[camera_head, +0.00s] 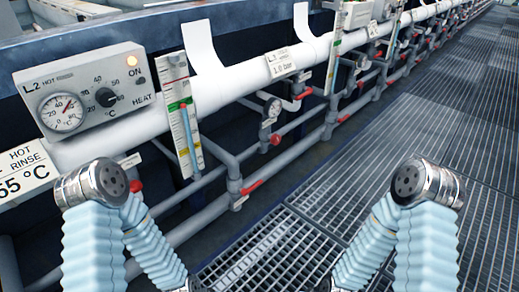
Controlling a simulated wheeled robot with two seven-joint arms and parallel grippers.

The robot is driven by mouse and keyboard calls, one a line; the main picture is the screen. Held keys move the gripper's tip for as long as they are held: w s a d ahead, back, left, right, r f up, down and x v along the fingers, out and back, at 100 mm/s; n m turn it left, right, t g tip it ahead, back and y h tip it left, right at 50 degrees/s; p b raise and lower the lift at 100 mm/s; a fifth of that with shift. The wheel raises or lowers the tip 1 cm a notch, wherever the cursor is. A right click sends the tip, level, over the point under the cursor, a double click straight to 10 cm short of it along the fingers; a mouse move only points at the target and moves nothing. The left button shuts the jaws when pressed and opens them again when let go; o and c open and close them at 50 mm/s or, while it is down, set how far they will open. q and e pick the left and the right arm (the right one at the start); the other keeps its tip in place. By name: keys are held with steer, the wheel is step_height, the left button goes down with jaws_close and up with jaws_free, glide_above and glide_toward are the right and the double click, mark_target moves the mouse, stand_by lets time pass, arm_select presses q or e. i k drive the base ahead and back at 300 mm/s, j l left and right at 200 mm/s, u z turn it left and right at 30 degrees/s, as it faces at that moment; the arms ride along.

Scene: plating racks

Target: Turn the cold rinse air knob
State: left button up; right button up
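No knob can be read as the cold rinse air knob. The nearer grey box (85,88), marked L2 HOT, carries a dial, a black knob (106,97) and a lit orange lamp. Both my arms show, bent, with pale blue sleeves at lower left and lower right. Neither gripper is in view.
A white pipe (235,78) and grey pipes with several red-handled valves run along the tank line to the upper right. Upright level gauges (185,120) stand in front of it. A hot rinse sign (22,170) reads 55 °C. Grated floor (400,130) on the right is clear.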

mark_target(275, 139)
steer(key=u, duration=1.3)
steer(key=l+u, duration=0.75)
steer(key=u, duration=0.15)
steer(key=k+l+u, duration=0.15)
steer(key=l+u, duration=0.15)
steer(key=u, duration=0.15)
steer(key=k+l+u, duration=0.15)
steer(key=l+u, duration=0.15)
steer(key=u, duration=0.15)
steer(key=k+l+u, duration=0.3)
steer(key=u, duration=0.15)
steer(key=k+l+u, duration=0.3)
steer(key=u, duration=0.15)
steer(key=k+l+u, duration=0.1)
steer(key=k+u, duration=0.35)
steer(key=k+l, duration=0.1)
steer(key=k, duration=0.65)
steer(key=k+l, duration=0.1)
steer(key=k, duration=0.65)
steer(key=j+z, duration=0.05)
